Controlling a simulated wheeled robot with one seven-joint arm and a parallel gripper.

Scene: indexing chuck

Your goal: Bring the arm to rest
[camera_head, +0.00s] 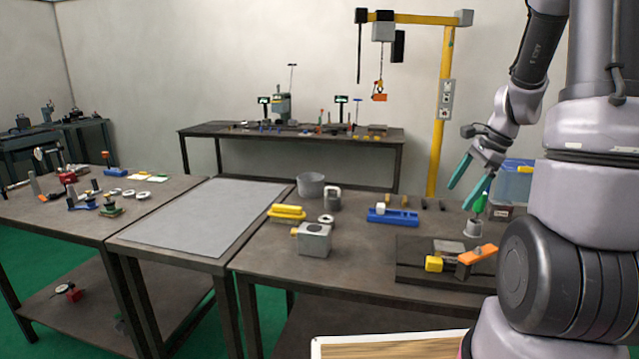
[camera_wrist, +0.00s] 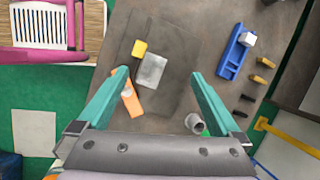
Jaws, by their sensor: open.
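My gripper (camera_head: 461,196) is open and empty, its two teal fingers spread and pointing down-left above the right workbench. It also shows in the wrist view (camera_wrist: 160,74), with a clear gap between the fingertips. Below it lies a dark base plate (camera_head: 412,268) with a yellow block (camera_head: 433,264), a grey block (camera_wrist: 152,70) and an orange lever (camera_head: 477,254). In the wrist view the left finger overlaps part of the orange lever (camera_wrist: 133,104); I cannot tell the height between them. A grey cup (camera_head: 473,228) with a green-tipped item stands just below the fingers.
A blue tray (camera_head: 392,217) with a white piece, a grey block with a yellow knob (camera_head: 313,240), yellow parts (camera_head: 287,212) and a grey cylinder (camera_head: 311,185) share the bench. A blue bin (camera_head: 516,182) stands beside my arm. A yellow hoist (camera_head: 443,110) rises behind. The grey mat (camera_head: 200,215) is clear.

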